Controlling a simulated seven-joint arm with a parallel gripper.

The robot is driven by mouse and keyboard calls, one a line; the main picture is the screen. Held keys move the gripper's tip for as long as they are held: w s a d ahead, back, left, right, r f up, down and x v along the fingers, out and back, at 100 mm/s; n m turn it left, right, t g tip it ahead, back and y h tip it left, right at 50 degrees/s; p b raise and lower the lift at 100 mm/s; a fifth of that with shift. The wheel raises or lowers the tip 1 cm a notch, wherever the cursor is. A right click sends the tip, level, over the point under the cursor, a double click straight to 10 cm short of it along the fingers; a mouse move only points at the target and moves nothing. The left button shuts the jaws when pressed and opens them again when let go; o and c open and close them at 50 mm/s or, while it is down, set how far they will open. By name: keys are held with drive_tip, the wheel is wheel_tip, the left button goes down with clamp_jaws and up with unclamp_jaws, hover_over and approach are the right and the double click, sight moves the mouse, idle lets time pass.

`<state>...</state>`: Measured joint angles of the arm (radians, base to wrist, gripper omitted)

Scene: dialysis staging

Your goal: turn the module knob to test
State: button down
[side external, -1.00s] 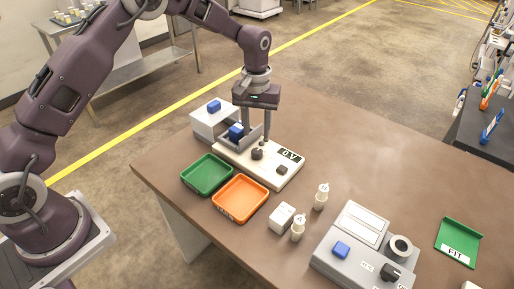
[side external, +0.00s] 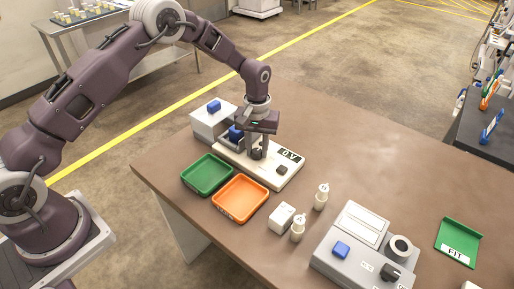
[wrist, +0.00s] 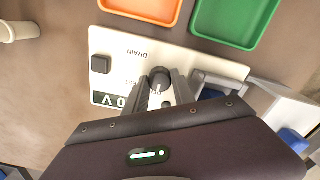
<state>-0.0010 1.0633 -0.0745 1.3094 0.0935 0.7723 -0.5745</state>
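The module (side external: 285,176) is a cream panel with a voltage display, lying flat on the brown table. It also shows in the wrist view (wrist: 205,62), with a DRAIN label and a partly covered label ending in "ST". Its round dark knob (wrist: 160,76) sits between my fingertips; the knob (side external: 257,154) is partly hidden by the fingers in the side view. My gripper (side external: 257,152) points down over the knob. In the wrist view my gripper (wrist: 162,80) has one finger close against each side of the knob, shut on it. The knob's pointer direction is not clear.
A black button (wrist: 101,64) is on the module. A grey box unit with blue blocks (side external: 211,122) stands close behind. Green (side external: 207,191) and orange (side external: 240,219) trays lie in front. A grey device (side external: 335,259) and small bottles (side external: 321,196) stand to the right.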

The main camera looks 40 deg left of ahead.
drive_tip(key=shift+m, duration=0.4)
drive_tip(key=m, duration=0.5)
drive_tip(key=shift+m, duration=0.3)
drive_tip(key=m, duration=0.5)
drive_tip(key=shift+r, duration=0.1)
drive_tip(key=shift+m, duration=0.3)
drive_tip(key=c, duration=1.3)
unclamp_jaws()
